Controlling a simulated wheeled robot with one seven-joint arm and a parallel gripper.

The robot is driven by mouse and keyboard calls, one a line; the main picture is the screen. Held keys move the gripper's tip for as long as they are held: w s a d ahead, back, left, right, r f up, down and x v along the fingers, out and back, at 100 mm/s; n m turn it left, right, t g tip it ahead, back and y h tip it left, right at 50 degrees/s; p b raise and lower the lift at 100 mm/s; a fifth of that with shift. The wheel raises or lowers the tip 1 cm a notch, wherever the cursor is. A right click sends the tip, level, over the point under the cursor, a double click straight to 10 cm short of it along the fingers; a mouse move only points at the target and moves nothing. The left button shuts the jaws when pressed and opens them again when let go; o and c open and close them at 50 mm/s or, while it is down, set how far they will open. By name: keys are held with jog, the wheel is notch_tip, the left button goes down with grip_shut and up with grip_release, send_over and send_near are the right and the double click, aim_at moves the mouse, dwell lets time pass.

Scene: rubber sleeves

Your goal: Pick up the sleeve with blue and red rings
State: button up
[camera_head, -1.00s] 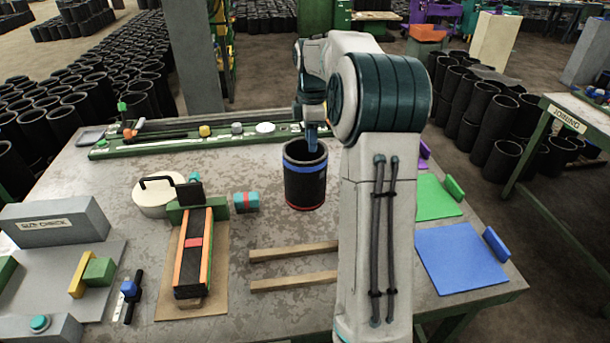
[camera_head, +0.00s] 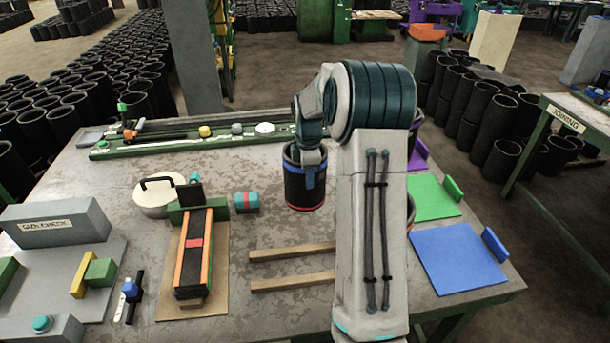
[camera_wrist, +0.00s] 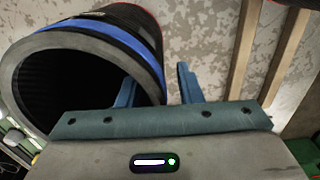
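The black sleeve with blue and red rings (camera_head: 303,196) stands upright on the table, left of my arm. The blue ring is near its top and the red one at its base. In the wrist view, the sleeve (camera_wrist: 112,32) fills the upper left, its open end facing the camera. My gripper (camera_wrist: 157,78) is open at the sleeve's rim. One blue finger is over the opening, the other is outside, so the wall lies between them. I cannot tell whether they touch it. In the head view, my gripper (camera_head: 308,178) is at the sleeve's top, partly covering it.
Two wooden strips (camera_head: 293,252) lie in front of the sleeve. A teal and red block (camera_head: 246,202) and a clamp fixture (camera_head: 193,245) are left of it. Green (camera_head: 430,197) and blue mats (camera_head: 457,258) lie right. A round rim (camera_head: 411,208) is mostly hidden behind my arm.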

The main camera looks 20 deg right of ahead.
grip_shut()
jog(key=shift+r, duration=0.1)
dwell(1.2)
